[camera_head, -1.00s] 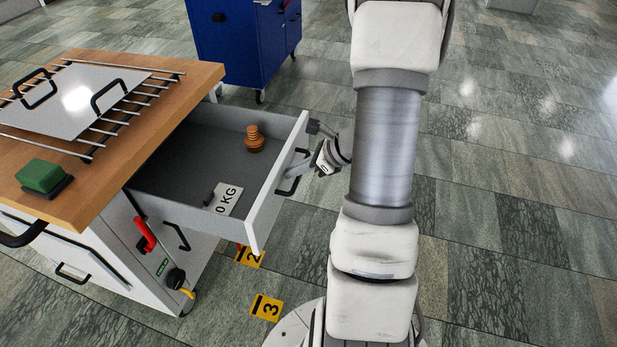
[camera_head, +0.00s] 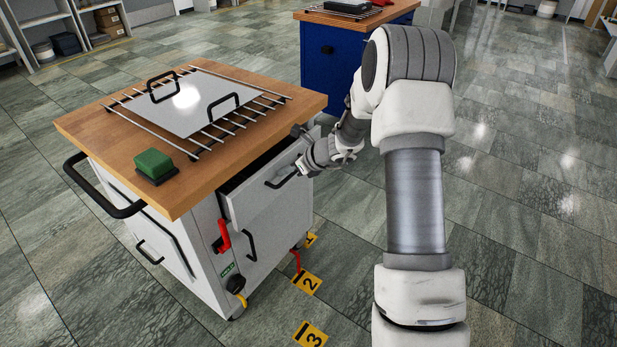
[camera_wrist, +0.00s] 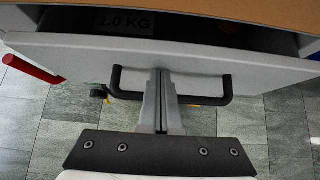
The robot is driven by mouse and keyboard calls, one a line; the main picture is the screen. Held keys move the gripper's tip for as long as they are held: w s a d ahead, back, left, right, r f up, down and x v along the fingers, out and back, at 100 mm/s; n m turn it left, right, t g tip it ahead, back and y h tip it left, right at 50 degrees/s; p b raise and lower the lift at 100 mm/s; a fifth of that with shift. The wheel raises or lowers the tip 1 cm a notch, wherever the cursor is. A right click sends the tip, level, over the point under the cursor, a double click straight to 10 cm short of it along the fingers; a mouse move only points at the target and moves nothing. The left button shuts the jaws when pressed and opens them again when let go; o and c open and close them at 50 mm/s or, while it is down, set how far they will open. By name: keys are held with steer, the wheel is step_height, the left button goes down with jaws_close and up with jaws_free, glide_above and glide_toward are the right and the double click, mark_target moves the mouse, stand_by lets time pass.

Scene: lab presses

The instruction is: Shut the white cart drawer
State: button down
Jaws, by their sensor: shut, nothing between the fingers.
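The white cart drawer (camera_head: 270,191) is the top drawer of the white cart (camera_head: 205,262) with a wooden top. It stands open by a small gap, with a dark strip of its inside showing under the top. Its black bar handle (camera_head: 283,179) faces my arm. In the wrist view the drawer front (camera_wrist: 200,58) fills the upper part, with its handle (camera_wrist: 222,98) across the middle. My gripper (camera_wrist: 163,75) is shut and empty, its fingertips at the drawer front by the handle's middle. Whether they touch is hard to tell. A "1.0 KG" label (camera_wrist: 126,23) shows inside.
A metal rack with a grey plate (camera_head: 188,103) and a green block (camera_head: 154,163) lie on the cart top. A red lever (camera_head: 223,236) is on the cart's side. A blue cart (camera_head: 335,55) stands behind. Yellow number tags (camera_head: 308,282) mark the floor. Floor to the right is clear.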

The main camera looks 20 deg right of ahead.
mark_target(275, 160)
steer(key=w+a, duration=0.1)
steer(key=w, duration=0.1)
steer(key=w+a+p, duration=0.1)
steer(key=w+a, duration=0.1)
steer(key=shift+a, duration=0.1)
steer(key=shift+w+a+r, duration=0.1)
steer(key=shift+w, duration=0.05)
